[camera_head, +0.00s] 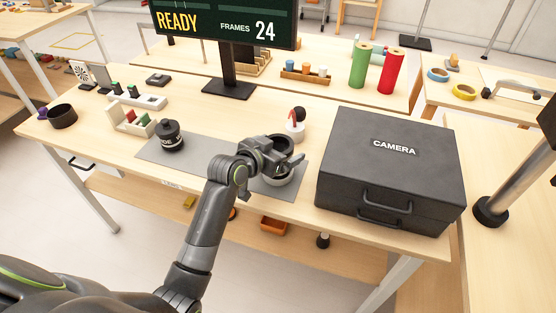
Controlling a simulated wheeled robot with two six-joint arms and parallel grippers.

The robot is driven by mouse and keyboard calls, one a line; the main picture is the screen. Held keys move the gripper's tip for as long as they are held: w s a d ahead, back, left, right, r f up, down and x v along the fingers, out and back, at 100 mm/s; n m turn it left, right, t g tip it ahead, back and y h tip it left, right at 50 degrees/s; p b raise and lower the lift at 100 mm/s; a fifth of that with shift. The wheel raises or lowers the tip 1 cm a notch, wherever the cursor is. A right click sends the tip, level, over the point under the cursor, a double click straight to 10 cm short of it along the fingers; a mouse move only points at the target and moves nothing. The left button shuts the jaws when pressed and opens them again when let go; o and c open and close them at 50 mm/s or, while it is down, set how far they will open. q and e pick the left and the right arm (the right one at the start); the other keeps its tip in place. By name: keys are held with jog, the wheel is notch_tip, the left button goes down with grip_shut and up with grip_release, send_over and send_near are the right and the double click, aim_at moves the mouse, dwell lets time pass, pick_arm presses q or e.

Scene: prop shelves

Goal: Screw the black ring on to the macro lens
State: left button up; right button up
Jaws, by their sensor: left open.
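The macro lens (171,137), a black upright cylinder with pale markings, stands on the left part of the grey mat (209,158). My left gripper (282,158) is open over the right part of the mat. It is at a light grey round piece (281,178), whose top it partly hides. Dark curved shapes show there; I cannot tell whether the black ring is among them or whether the gripper touches anything. My right gripper is out of view.
A black camera case (393,167) stands close on the right. A display stand (228,88) and a white holder with a red part (295,128) are behind. The mat's middle is clear.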

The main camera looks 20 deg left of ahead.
pick_arm(q)
jog(key=shift+c, duration=0.3)
jog(key=shift+r, duration=0.1)
jog(key=c, duration=1.3)
notch_tip(320, 180, up, 10)
jog(key=o, duration=0.7)
jog(key=shift+c, duration=0.2)
jog(key=c, duration=0.8)
jog(key=shift+r, duration=0.1)
